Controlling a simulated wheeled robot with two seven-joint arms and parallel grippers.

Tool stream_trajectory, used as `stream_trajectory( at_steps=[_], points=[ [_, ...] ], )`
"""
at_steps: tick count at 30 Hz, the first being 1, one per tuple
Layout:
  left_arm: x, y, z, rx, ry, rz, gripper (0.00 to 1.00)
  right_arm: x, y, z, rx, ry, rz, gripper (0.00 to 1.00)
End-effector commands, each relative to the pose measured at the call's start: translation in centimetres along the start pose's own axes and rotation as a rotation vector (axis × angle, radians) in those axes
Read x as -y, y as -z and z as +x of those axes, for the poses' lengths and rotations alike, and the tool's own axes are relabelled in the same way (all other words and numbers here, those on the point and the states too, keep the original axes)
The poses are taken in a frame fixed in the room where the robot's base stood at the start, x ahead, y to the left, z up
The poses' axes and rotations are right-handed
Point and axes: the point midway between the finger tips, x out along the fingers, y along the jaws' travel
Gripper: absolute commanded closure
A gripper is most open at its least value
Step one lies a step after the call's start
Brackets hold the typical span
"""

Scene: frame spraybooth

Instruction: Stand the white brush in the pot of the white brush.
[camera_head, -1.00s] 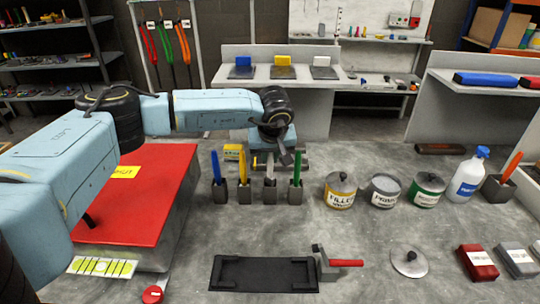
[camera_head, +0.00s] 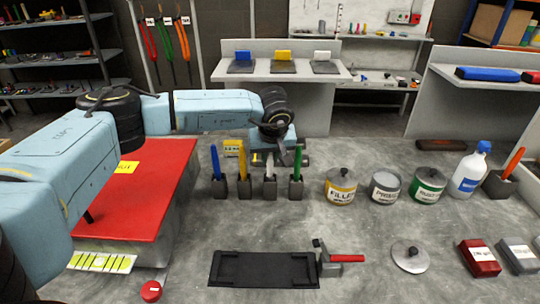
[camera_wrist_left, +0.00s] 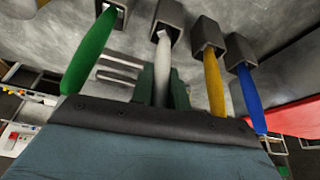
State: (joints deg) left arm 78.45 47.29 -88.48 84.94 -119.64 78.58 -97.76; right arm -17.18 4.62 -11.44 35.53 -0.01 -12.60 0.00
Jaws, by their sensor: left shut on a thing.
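The white brush (camera_wrist_left: 163,75) stands upright in its dark grey pot (camera_wrist_left: 170,18), third from the left in the head view's row of brush pots. In the head view, the brush (camera_head: 269,165) rises from the pot (camera_head: 270,189). My left gripper (camera_wrist_left: 161,88) is shut on the white brush's handle, with a finger on each side. In the head view, my left gripper (camera_head: 273,157) is just behind the row, partly hidden. How deep the brush sits inside the pot is hidden. My right gripper is not in view.
The blue brush (camera_head: 215,162) and yellow brush (camera_head: 241,166) stand in pots to the left, the green brush (camera_head: 298,163) close to the right. Cans, including the filler can (camera_head: 341,187), stand further right. The bench front holds a black tray (camera_head: 263,270).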

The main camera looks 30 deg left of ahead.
Motion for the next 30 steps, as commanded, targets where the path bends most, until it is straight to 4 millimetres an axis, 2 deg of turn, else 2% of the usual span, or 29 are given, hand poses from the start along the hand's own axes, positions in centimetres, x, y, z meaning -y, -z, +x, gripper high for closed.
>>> stream_trajectory(
  at_steps=[3, 4, 9, 20, 23, 30],
  points=[
    [0.0, 0.0, 0.0, 0.0, 0.0, 0.0, 1.0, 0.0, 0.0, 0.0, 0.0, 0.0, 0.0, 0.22],
    [0.0, 0.0, 0.0, 0.0, 0.0, 0.0, 0.8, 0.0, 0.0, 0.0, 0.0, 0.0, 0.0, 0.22],
    [0.0, 0.0, 0.0, 0.0, 0.0, 0.0, 0.58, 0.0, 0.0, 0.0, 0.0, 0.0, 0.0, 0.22],
    [-0.1, 0.0, -0.6, 0.0, -0.002, 0.001, 0.58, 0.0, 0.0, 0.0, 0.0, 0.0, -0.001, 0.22],
    [-0.1, 0.1, -2.0, -0.002, -0.004, 0.0, 0.58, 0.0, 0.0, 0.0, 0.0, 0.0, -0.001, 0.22],
    [-0.1, 0.1, -7.3, -0.003, -0.005, 0.001, 0.58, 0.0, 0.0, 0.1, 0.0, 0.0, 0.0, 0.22]
  ],
)
